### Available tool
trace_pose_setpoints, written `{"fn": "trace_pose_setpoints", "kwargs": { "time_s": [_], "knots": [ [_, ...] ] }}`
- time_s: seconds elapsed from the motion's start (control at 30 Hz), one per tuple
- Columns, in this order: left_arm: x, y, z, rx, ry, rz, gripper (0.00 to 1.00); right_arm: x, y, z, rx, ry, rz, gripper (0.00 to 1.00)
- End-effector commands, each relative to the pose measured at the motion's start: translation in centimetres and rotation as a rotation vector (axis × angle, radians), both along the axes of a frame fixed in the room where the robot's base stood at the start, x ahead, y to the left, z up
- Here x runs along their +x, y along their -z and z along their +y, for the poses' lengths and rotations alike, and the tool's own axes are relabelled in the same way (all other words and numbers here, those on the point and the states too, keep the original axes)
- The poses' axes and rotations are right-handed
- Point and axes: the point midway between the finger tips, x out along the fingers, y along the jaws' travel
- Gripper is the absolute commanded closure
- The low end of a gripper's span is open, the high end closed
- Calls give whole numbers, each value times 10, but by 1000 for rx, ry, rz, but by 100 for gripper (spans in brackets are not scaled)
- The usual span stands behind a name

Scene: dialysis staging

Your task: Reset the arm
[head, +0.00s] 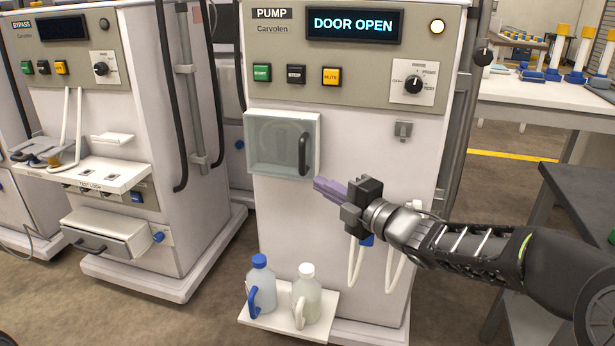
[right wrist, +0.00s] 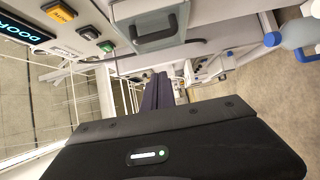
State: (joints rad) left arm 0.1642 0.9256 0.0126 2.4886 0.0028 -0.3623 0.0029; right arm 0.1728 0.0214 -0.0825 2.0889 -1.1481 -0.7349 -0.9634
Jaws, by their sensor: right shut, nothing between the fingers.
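My right gripper (head: 330,190) is shut and empty, with its purple fingers pointing left, just below and right of the clear pump door (head: 270,145). Its shut fingers also show in the right wrist view (right wrist: 157,92). The door has a dark handle (head: 304,154) on its right side. The pump machine's display (head: 353,24) reads "DOOR OPEN". I cannot tell how far the door stands from the machine front. The door also shows at the top of the right wrist view (right wrist: 140,22). My left gripper is not in view.
A blue-capped jug (head: 262,287) and a white-capped jug (head: 307,298) stand on a low shelf (head: 270,318) below. A bypass machine (head: 105,130) stands to the left. A dark table (head: 585,190) is at right, and a white table (head: 540,97) holds blue and yellow items behind.

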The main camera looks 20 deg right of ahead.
Motion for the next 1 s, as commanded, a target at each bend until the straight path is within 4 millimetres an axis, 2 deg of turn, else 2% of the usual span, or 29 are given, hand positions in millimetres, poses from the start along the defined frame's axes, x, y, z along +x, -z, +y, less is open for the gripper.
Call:
{"fn": "trace_pose_setpoints", "kwargs": {
  "time_s": [0.2,0.67,0.77,0.87,0.93,0.97,1.0],
  "knots": [
    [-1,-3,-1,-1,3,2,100,-14,0,-8,0,0,0,100],
    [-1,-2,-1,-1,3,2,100,-14,0,-8,3,-1,1,100],
    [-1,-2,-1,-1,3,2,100,-13,1,-9,32,2,19,100],
    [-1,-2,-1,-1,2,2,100,-10,5,-18,154,46,83,100],
    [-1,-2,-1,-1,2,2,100,-7,20,-27,340,115,179,100],
    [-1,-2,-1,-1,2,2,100,-4,37,-28,438,149,244,100],
    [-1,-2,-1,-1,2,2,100,-2,63,-28,562,195,331,100]
  ]
}}
